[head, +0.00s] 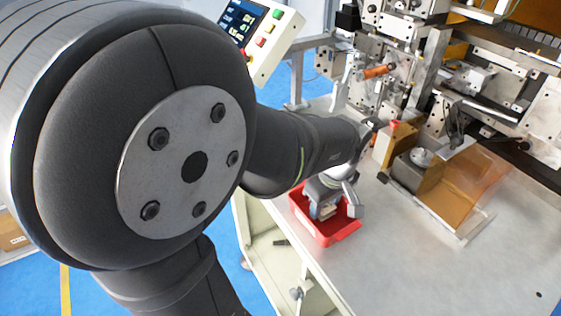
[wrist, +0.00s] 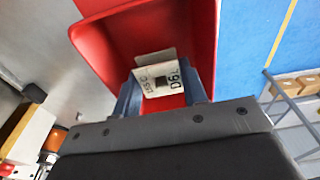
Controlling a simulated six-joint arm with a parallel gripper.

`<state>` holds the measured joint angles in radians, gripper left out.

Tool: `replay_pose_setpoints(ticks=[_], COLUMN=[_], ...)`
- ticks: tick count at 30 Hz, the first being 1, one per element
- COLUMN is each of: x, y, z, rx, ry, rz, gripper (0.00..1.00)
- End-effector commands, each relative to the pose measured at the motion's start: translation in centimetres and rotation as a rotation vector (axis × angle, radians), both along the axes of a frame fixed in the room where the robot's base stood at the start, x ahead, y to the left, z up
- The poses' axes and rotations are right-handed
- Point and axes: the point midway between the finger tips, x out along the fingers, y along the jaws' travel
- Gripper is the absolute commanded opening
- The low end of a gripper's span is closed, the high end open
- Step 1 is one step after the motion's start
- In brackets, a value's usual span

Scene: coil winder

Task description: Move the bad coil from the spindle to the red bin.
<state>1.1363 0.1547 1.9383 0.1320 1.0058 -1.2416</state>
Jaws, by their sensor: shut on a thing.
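The red bin (head: 342,233) stands at the near left edge of the grey table; it also fills the upper middle of the wrist view (wrist: 201,45). My gripper (head: 325,208) is at the bin, pointing down into its opening. In the wrist view its blue fingers (wrist: 160,95) are shut on a pale coil (wrist: 178,87) with dark printing that reads like "155 C" and "D6L". The coil is held over or inside the bin; I cannot tell whether it touches the floor. In the head view the coil is mostly hidden by my gripper. I cannot pick out the spindle with certainty.
The winding machine (head: 400,40) stands at the back, with an orange-handled part (head: 378,71). An amber clear guard (head: 470,180) with a metal block stands right of the bin. A control panel (head: 262,35) is at the top. The table's front right is clear.

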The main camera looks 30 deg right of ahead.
Motion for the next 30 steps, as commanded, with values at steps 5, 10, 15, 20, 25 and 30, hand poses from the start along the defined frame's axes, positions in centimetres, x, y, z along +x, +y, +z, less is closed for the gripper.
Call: replay_pose_setpoints(ticks=[5,10,15,20,25,30], x=[0.0,0.0,0.0,0.0,0.0,0.0], y=[0.0,0.0,0.0,0.0,0.0,0.0], z=[-2.0,-2.0,-2.2,-2.3,-2.3,-2.0], rx=[0.002,0.000,0.000,-0.001,0.000,-0.001], ry=[0.000,0.000,0.000,0.000,0.000,0.000], rz=[-0.001,0.000,0.000,0.000,0.000,0.001], gripper=[0.18,0.18,0.18,0.61,0.61,0.61])
